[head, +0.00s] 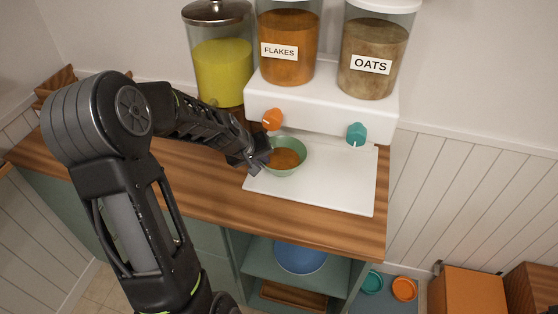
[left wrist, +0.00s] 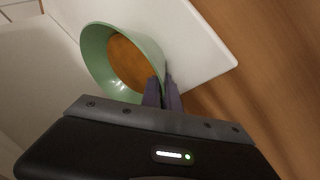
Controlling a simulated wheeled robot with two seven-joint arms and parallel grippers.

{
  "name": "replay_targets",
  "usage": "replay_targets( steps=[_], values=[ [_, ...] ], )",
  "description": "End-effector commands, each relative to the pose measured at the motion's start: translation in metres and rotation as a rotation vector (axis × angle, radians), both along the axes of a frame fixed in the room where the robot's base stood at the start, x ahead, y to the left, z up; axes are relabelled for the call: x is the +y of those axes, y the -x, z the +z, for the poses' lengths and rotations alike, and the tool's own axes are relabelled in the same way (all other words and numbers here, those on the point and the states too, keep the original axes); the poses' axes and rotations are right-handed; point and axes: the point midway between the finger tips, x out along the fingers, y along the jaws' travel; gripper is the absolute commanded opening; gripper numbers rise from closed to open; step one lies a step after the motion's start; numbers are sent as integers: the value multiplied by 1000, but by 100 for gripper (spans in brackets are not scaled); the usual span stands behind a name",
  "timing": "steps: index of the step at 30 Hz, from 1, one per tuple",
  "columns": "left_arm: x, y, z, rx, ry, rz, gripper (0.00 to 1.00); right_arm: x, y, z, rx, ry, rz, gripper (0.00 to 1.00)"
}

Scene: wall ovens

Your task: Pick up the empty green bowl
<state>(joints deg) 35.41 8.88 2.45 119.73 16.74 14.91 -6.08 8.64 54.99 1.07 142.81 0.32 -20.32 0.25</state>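A green bowl (head: 299,158) is at the left part of the white dispenser tray (head: 345,193), below the orange knob. Its inside looks orange-brown, so it does not look empty. I cannot tell if it rests on the tray or is slightly raised. My left gripper (head: 262,160) is at the bowl's left side. In the left wrist view, the fingers (left wrist: 162,92) are close together on the rim of the green bowl (left wrist: 97,62), with the bowl wall between them. My right gripper is not in view.
A dispenser (head: 318,112) with flakes and oats jars stands behind the tray, its orange knob (head: 272,119) close to my left gripper. A yellow-filled jar (head: 222,68) stands left. A blue bowl (head: 300,256) sits on a shelf below. Teal and orange bowls (head: 404,289) are low at right.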

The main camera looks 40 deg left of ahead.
Motion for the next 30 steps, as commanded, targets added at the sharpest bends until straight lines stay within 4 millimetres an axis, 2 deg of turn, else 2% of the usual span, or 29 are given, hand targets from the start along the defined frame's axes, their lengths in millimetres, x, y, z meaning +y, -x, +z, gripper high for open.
replay_targets(
  steps=[6, 13, 20, 30],
  values=[
    [0, 0, 3, -1, -1, -1, 0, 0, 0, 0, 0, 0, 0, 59],
    [1, 2, 15, -3, -1, 2, 0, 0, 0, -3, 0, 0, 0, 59],
    [3, 40, 11, -3, -2, 4, 0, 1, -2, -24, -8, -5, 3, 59],
    [7, 127, 13, -5, -1, 3, 0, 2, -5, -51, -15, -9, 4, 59]
  ],
)
